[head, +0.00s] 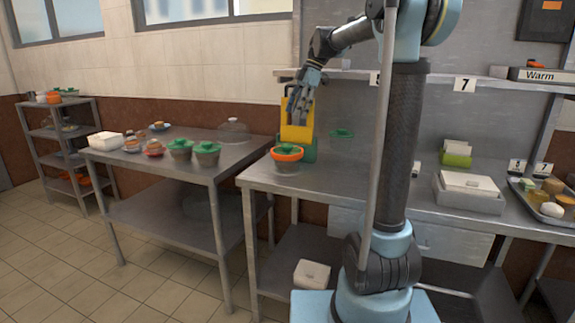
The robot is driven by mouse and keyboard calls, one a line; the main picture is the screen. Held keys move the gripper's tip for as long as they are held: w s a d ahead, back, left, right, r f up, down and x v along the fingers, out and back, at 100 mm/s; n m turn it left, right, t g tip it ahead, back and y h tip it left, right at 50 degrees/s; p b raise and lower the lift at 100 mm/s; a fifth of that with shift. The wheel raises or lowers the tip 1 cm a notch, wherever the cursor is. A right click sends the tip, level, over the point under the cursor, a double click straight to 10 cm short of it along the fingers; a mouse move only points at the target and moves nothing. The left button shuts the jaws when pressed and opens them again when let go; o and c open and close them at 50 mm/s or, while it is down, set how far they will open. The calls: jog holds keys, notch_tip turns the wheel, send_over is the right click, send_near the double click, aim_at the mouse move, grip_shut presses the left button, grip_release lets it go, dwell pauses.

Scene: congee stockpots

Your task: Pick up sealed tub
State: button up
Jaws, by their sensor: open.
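My gripper (298,108) is open and points down over the left end of the right-hand steel table, in front of an upright yellow object (297,132). Several lidded containers could be the sealed tub, and I cannot tell which it is. Two grey tubs with green lids, one on the left (180,152) and one on the right (207,154), stand on the left-hand table.
The left-hand table (235,165) also holds a clear dome (233,130), a white box (104,141) and small bowls. A tray (520,187) of food stands far right. A shelf (470,82) runs above the right-hand table.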

send_near(288, 145)
jog(key=f, duration=0.1)
jog(key=shift+x, duration=3.75)
jog(key=shift+s+a+r, duration=0.1)
jog(key=shift+s+a, duration=0.05)
jog(key=shift+a, duration=0.05)
jog(key=shift+c, duration=0.4)
grip_shut()
